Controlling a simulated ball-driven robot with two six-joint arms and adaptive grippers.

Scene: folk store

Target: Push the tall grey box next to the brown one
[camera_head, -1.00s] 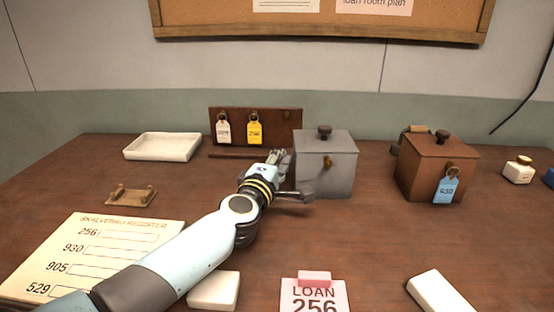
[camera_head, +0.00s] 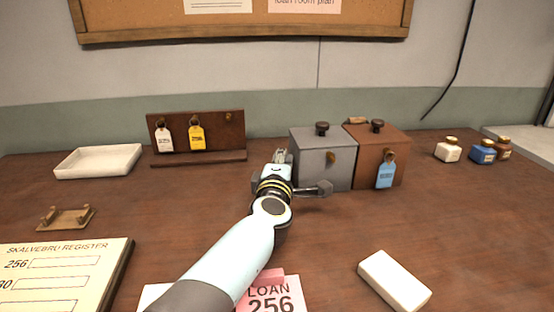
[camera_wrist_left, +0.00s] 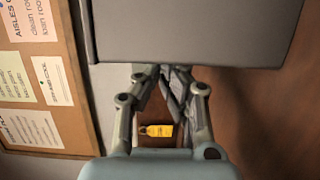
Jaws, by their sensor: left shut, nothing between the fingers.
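The tall grey box (camera_head: 321,163) with a dark knob and a brass keyhole plate stands upright on the table. The brown box (camera_head: 378,150), with a blue tag (camera_head: 385,174) on its front, stands right beside it. In the head view their sides look touching. My left gripper (camera_head: 279,158) is shut and empty at the grey box's left side; exact contact is hard to tell. In the left wrist view the fingers (camera_wrist_left: 160,95) lie close to the grey box (camera_wrist_left: 190,32), which fills the top. My right gripper is not in view.
A key rack (camera_head: 224,131) with white and yellow tags stands behind left, beside a white tray (camera_head: 98,161). Small jars (camera_head: 482,152) stand at the right. A white block (camera_head: 394,281), a register board (camera_head: 62,270) and a loan card (camera_head: 272,300) lie in front.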

